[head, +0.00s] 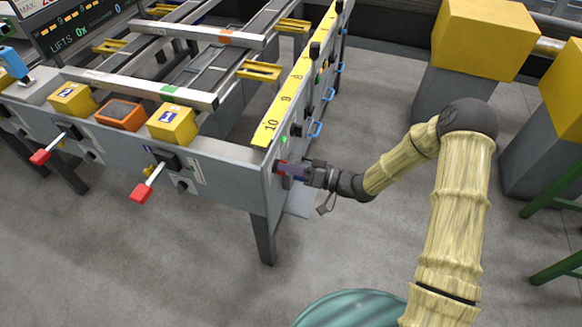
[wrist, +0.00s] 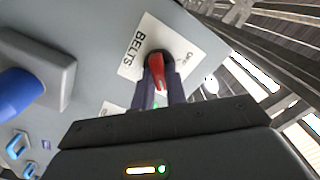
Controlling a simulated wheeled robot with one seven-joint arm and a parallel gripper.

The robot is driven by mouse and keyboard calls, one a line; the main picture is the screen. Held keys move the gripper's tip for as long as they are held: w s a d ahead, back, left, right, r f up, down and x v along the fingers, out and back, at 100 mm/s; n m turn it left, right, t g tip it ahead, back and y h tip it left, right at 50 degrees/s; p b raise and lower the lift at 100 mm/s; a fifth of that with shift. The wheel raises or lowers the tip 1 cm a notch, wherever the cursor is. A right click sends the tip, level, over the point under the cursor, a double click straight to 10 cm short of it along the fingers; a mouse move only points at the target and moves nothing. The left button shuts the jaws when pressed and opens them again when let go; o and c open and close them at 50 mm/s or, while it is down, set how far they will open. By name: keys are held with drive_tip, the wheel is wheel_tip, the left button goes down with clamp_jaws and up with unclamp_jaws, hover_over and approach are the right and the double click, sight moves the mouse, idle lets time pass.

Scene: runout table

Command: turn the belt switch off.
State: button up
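The belt switch (wrist: 158,72) is a red lever on a dark round base, on a white plate marked BELTS (wrist: 135,48) in the wrist view.
A grey block with a blue knob (wrist: 15,92) sits left of the plate. Blue handles (head: 317,129) line the table's end side. Red-tipped levers (head: 145,190) stick out from the front panel (head: 225,175). Yellow-topped grey blocks (head: 480,40) stand at right.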

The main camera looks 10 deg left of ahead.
drive_tip(key=shift+s, duration=0.1)
clamp_jaws()
drive_tip(key=shift+f+n, duration=0.1)
drive_tip(key=shift+n, duration=0.3)
drive_tip(key=shift+s+d+f+n+b, duration=0.1)
drive_tip(key=shift+n+b, duration=2.35)
drive_tip(key=shift+n, duration=1.85)
drive_tip(key=shift+s+n+b, duration=0.1)
drive_tip(key=shift+n+b, duration=2.35)
drive_tip(key=shift+n, duration=1.85)
